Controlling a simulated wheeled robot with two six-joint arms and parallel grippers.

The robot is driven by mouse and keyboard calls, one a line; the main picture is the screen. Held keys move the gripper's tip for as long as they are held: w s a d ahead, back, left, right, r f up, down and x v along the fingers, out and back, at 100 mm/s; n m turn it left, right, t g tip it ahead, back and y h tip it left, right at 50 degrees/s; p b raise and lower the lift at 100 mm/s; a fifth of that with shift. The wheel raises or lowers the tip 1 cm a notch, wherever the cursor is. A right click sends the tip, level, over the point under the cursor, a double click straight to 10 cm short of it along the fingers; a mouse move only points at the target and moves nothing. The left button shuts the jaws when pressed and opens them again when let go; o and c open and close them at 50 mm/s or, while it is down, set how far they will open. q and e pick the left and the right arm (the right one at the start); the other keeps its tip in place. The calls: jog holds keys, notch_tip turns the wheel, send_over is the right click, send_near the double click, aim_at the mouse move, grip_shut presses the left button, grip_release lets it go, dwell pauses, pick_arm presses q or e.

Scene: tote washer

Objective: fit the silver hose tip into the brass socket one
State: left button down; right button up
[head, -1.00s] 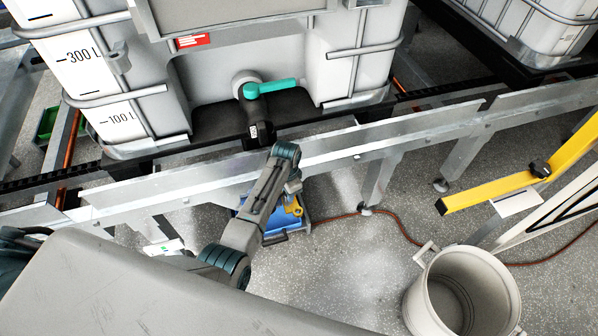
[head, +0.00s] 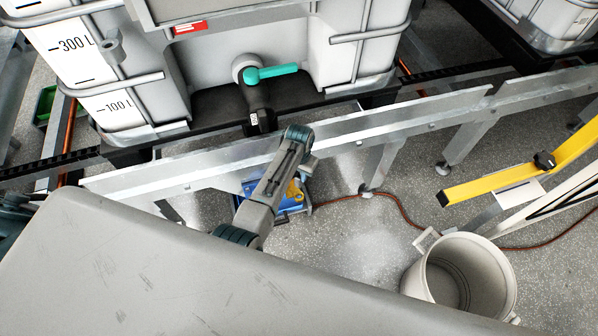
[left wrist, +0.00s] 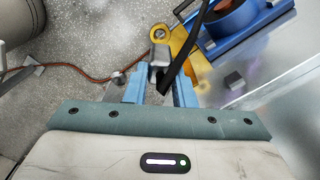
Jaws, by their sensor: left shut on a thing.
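My left gripper (left wrist: 159,88) shows in the left wrist view with its two blue fingers shut on a small grey metallic piece, which looks like the silver hose tip (left wrist: 158,58). A black strip, possibly the hose (left wrist: 192,42), runs up and right from beside the fingers. In the head view my left arm reaches up from the lower middle to the metal rail; its fingers and the held piece are hidden there. I cannot make out brass socket one in either view. My right gripper is not in view.
A white tank with a teal-handled valve (head: 270,73) stands behind the rail (head: 350,130). A pale bucket (head: 425,285) and a yellow bar (head: 500,184) are at right.

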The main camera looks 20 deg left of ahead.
aim_at(299, 186)
pick_arm(q)
jog(key=shift+f+b, duration=1.4)
jog(key=shift+f, duration=0.85)
jog(key=shift+f+b, duration=0.45)
jog(key=shift+f, duration=0.35)
jog(key=shift+p, duration=0.3)
jog(key=shift+f, duration=0.65)
jog(key=shift+f, duration=0.15)
dwell(0.6)
jog(key=shift+f, duration=0.3)
jog(key=shift+f, duration=0.1)
dwell(0.9)
